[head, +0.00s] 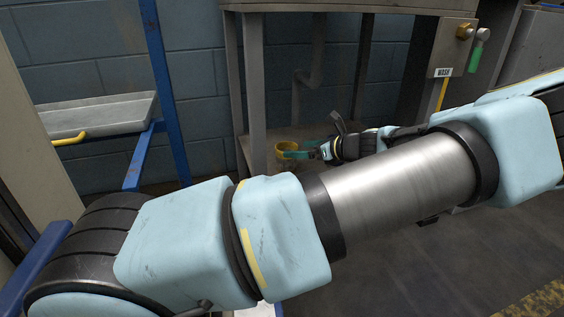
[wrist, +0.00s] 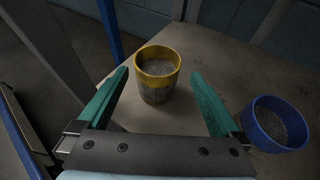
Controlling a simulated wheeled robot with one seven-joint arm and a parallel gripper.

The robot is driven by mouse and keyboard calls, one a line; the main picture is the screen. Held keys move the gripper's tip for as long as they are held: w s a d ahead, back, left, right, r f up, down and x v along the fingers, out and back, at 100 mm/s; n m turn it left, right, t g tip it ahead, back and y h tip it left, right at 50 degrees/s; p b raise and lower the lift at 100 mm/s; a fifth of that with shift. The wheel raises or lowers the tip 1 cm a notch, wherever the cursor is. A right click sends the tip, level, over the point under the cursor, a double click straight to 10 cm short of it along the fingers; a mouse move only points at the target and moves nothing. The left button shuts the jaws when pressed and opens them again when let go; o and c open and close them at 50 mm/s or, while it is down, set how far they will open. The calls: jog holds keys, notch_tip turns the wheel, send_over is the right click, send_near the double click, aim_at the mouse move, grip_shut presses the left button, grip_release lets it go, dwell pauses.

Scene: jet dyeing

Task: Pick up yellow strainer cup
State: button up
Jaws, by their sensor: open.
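The yellow strainer cup (wrist: 158,84) stands upright on a low shelf (wrist: 215,58). It has a yellow rim and a mesh wall and floor. In the wrist view my gripper (wrist: 160,85) is open, its two green fingers spread on the left and right of the cup. I see no contact between the fingers and the cup. In the head view the cup (head: 287,147) shows small on the low shelf, with the green fingers of my gripper (head: 294,152) at it; my arm hides much around it.
A blue strainer cup (wrist: 277,125) stands close to the right finger. A metal post (wrist: 40,45) rises at the left. In the head view a grey tray (head: 98,115) with a yellow handle sits on a blue frame at left, and a WASH label (head: 443,72) marks a panel.

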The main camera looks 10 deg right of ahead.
aim_at(280, 151)
jog(key=b+x, duration=0.1)
jog(key=x, duration=0.3)
jog(key=shift+f+b, duration=0.15)
jog(key=shift+b, duration=0.15)
jog(key=b+x, duration=0.2)
jog(key=x, duration=0.1)
jog(key=b+x, duration=0.1)
jog(key=shift+s+a+f+b, duration=0.1)
jog(key=shift+a+f+b, duration=0.15)
jog(key=shift+f+b, duration=0.15)
jog(key=shift+w+a, duration=0.2)
jog(key=shift+w, duration=0.15)
jog(key=c, duration=1.3)
